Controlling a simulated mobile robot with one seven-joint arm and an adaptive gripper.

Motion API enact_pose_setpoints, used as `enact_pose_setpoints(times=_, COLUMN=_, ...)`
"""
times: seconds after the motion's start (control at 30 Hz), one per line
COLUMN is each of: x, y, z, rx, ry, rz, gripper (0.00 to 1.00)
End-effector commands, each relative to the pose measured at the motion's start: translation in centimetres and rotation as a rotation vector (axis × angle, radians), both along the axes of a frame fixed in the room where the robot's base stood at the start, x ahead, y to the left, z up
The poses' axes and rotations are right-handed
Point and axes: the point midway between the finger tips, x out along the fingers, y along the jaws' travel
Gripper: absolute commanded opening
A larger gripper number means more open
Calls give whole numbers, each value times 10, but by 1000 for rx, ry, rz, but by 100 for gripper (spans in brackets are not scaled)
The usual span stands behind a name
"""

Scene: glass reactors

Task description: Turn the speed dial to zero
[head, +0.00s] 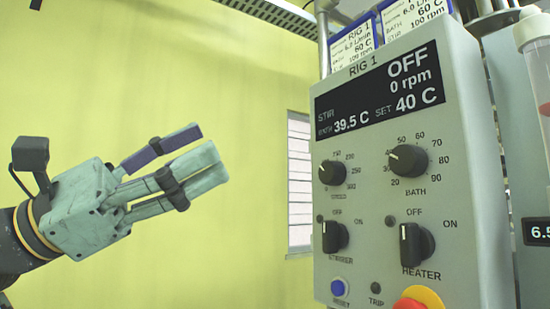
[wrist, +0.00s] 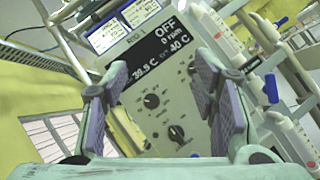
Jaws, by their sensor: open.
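The speed dial (head: 332,172) is a round black knob at the upper left of the control panel's knobs in the head view. Its pale pointer mark seems to face left; the exact setting is too small to read. What looks like the same dial (wrist: 151,101) shows between the fingers in the wrist view. My gripper (head: 207,148) is open and empty, left of the panel and apart from it. Its fingers point toward the panel. The display (head: 380,90) reads OFF, 0 rpm, bath 39.5 C and set 40 C.
The bath dial (head: 408,160) sits right of the speed dial. The stirrer switch (head: 334,236) and heater switch (head: 416,244) are below, both upright toward OFF. A blue button (head: 339,288) and red-yellow stop button (head: 418,298) sit lower. Glassware stands at right. Space between gripper and panel is clear.

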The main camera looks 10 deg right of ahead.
Motion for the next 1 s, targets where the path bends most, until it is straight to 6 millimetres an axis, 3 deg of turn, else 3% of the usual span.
enact_pose_setpoints(times=0.03, x=18, y=-27, z=12, rx=113, ry=-35, rz=74, gripper=53)
enact_pose_setpoints(times=0.1, x=42, y=-52, z=12, rx=254, ry=-76, rz=170, gripper=53)
enact_pose_setpoints(times=0.2, x=68, y=-75, z=9, rx=413, ry=-118, rz=267, gripper=53)
enact_pose_setpoints(times=0.3, x=82, y=-85, z=5, rx=509, ry=-140, rz=321, gripper=53)
enact_pose_setpoints(times=0.57, x=94, y=-108, z=3, rx=553, ry=-150, rz=342, gripper=53)
enact_pose_setpoints(times=1.0, x=112, y=-181, z=4, rx=549, ry=-149, rz=340, gripper=53)
